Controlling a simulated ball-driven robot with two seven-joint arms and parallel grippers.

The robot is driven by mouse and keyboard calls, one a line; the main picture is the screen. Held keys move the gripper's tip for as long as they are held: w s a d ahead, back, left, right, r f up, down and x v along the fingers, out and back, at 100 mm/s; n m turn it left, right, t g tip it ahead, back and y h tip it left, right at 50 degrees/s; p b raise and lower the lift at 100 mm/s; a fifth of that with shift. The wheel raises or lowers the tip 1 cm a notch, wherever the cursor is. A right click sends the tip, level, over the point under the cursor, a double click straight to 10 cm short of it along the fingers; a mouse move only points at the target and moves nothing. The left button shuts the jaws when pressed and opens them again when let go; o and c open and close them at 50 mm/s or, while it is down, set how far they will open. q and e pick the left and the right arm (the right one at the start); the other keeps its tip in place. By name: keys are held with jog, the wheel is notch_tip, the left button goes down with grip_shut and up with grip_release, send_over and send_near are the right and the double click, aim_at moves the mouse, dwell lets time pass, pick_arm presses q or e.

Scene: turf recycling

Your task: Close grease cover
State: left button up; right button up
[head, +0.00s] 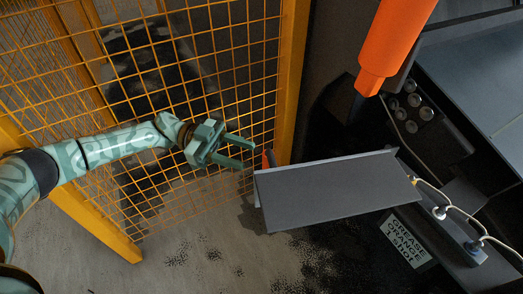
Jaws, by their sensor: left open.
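The grease cover (335,189) is a flat dark grey panel right of the middle in the head view. It stands out to the left from the machine, with a bent lip along its upper edge, and looks swung open. My left gripper (240,153), pale green, is left of the cover and slightly above its left end. Its two fingers are apart and point right, with nothing between them. The gripper looks clear of the cover. A small orange piece (268,159) shows just above the cover's left end. My right gripper is not in view.
A yellow mesh fence (289,80) stands behind my left arm. An orange cylinder (393,40) hangs above the cover. Grease fittings with hoses (440,212) and a label (407,242) reading "GREASE ORANGE 1 shot" are at the right. Stained floor (190,262) lies open at the lower left.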

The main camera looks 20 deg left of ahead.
pick_arm(q)
jog(key=shift+g, duration=0.3)
jog(key=d, duration=0.7)
jog(key=shift+s+d+r+b, duration=0.1)
jog(key=shift+d+r+b, duration=0.1)
jog(key=shift+d+b, duration=0.15)
jog(key=shift+n, duration=0.3)
grip_shut()
